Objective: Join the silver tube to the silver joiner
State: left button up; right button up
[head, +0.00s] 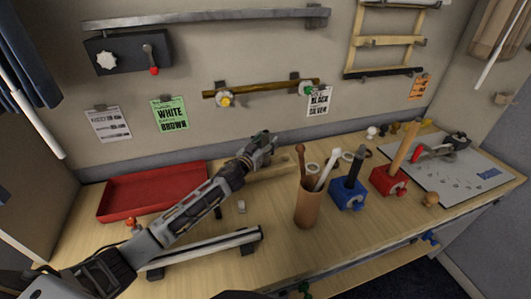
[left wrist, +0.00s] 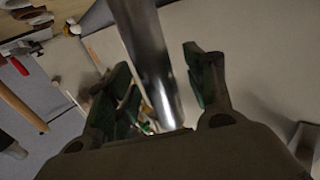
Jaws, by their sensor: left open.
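A shiny silver tube (left wrist: 150,65) shows large and close in the left wrist view, running from the top edge down between the open fingers of my left gripper (head: 266,143). Whether the fingers touch it I cannot tell. I cannot make this tube out in the head view, where the gripper is above the table's back part, near the wall. Small grey pieces (head: 241,207) lie on the table beside my left arm; whether one is the silver joiner is too small to tell. My right gripper is not in view.
A red tray (head: 150,192) lies at the back left. A brown cup (head: 309,207) with sticks, a blue block (head: 347,197) and a red block (head: 388,181) stand to the right. A long pale bar (head: 205,250) lies in front of my arm.

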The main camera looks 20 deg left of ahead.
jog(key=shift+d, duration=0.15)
pick_arm(q)
jog(key=shift+c, duration=0.2)
jog(key=c, duration=0.5)
grip_shut()
jog(key=shift+r, duration=0.4)
notch_tip(320, 180, up, 9)
jog(key=p, duration=0.1)
jog(key=shift+r, duration=0.15)
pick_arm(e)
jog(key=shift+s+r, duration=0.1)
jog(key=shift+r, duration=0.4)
pick_arm(q)
jog(key=shift+r, duration=0.15)
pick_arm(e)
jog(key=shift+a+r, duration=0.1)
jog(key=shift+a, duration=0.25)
